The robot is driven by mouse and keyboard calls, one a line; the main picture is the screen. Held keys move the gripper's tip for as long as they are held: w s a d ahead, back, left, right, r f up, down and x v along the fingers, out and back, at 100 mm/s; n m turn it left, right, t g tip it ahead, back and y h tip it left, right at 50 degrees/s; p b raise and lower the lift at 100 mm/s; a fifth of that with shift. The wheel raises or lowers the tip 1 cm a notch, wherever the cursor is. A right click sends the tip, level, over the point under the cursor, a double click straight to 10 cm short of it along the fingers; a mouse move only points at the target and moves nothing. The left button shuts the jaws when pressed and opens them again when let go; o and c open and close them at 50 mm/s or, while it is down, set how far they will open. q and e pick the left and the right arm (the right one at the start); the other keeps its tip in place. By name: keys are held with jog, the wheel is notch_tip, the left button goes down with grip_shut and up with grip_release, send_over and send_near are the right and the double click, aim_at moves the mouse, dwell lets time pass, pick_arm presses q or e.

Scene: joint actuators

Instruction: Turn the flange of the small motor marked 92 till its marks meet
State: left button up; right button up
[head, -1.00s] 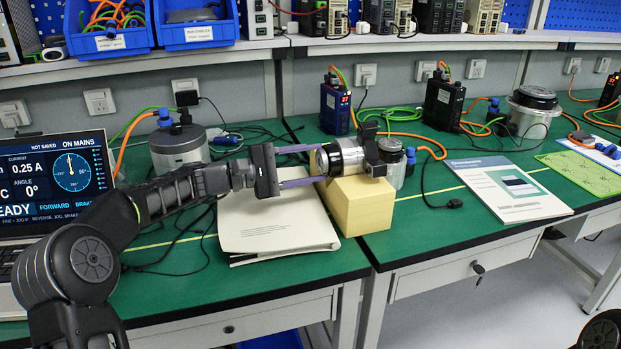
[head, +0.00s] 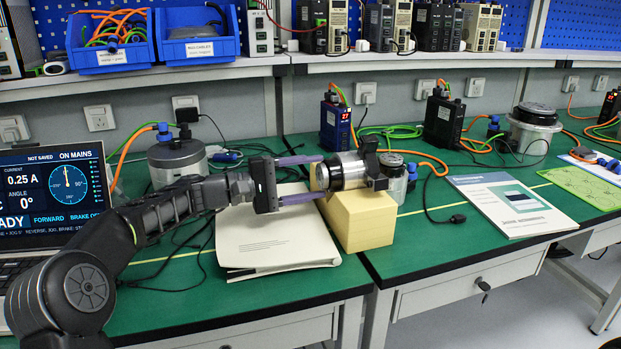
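My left gripper (head: 323,176) comes in from the left, level with the flange. Its two purple fingers are spread apart, with tips at the upper and lower edges of the flange end. It looks open; contact with the flange cannot be made out. My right gripper is not in view.
A laptop (head: 58,190) at left reads 0.25 A, angle 0°. A white binder (head: 275,240) lies under my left gripper. A larger motor (head: 178,160) stands behind my arm. A booklet (head: 508,203) lies to the right, with clear green bench (head: 430,245) before it.

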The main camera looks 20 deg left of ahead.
pick_arm(q)
jog(key=shift+o, duration=1.1)
jog(key=p+v, duration=0.1)
jog(key=v, duration=0.6)
jog(key=shift+s+a, duration=0.25)
jog(key=shift+a, duration=0.1)
jog(key=shift+r, duration=0.15)
